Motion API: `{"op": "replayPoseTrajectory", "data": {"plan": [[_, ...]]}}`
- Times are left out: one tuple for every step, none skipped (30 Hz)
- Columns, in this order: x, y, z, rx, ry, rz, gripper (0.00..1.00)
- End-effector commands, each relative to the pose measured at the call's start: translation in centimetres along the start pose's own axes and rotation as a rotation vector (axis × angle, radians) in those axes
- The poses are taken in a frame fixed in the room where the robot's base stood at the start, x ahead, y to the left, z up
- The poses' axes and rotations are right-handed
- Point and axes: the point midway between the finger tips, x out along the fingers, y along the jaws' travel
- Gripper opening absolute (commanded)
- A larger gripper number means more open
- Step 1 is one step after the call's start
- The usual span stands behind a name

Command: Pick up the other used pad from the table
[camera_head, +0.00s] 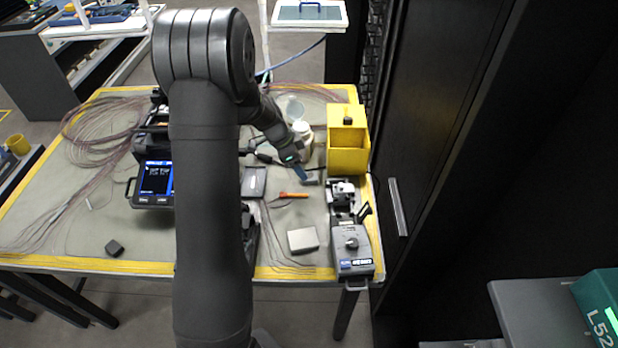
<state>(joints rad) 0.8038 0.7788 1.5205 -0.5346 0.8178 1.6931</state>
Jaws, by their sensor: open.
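A small dark grey pad (114,247) lies flat on the grey mat near the front left of the table. Another small dark piece (348,120) sits in the yellow bin (349,161) at the back right; it looks like a similar pad. My gripper (302,171) is over the right part of the table, just left of the yellow bin and far from the front left pad. Its jaws are small and partly hidden in this view; they look open, with nothing clearly held. A small grey-blue item (311,179) is right by its tips; I cannot tell whether they touch.
My arm crosses the middle of the table and hides part of it. The splicer (154,184) stands left of it, with loose fibre coils behind. An orange-handled tool (293,195), a pale box (303,239) and a grey device (354,252) are right. The front left mat is mostly clear.

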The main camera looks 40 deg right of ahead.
Motion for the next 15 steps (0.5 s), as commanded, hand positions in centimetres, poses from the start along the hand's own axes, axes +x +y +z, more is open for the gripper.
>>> {"op": "replayPoseTrajectory", "data": {"plan": [[0.2, 0.0, 0.0, 0.000, 0.000, 0.000, 0.64], [0.3, 0.0, 0.0, 0.000, 0.000, 0.000, 0.64], [0.6, 0.0, 0.0, 0.001, 0.000, 0.001, 0.64], [0.9, -0.1, 0.0, 0.001, -0.001, 0.001, 0.64], [1.2, -0.1, 0.0, 0.001, -0.001, 0.002, 0.64], [1.7, -0.1, -0.1, 0.002, -0.001, 0.003, 0.64], [2.2, -0.1, -0.1, 0.002, -0.001, 0.003, 0.64], [2.7, -0.1, -0.1, 0.002, -0.001, 0.003, 0.64], [3.3, -0.2, -0.1, 0.002, -0.001, 0.003, 0.64], [3.8, -0.2, -0.1, 0.001, -0.001, 0.004, 0.64], [4.2, -0.2, -0.1, 0.000, -0.001, 0.004, 0.64], [4.7, -0.2, -0.1, 0.000, -0.001, 0.003, 0.64], [5.0, -0.2, -0.1, 0.000, -0.001, 0.002, 0.64], [5.1, -0.2, -0.1, 0.000, -0.001, 0.001, 0.64], [5.3, -0.2, -0.1, 0.000, -0.001, 0.001, 0.64]]}}
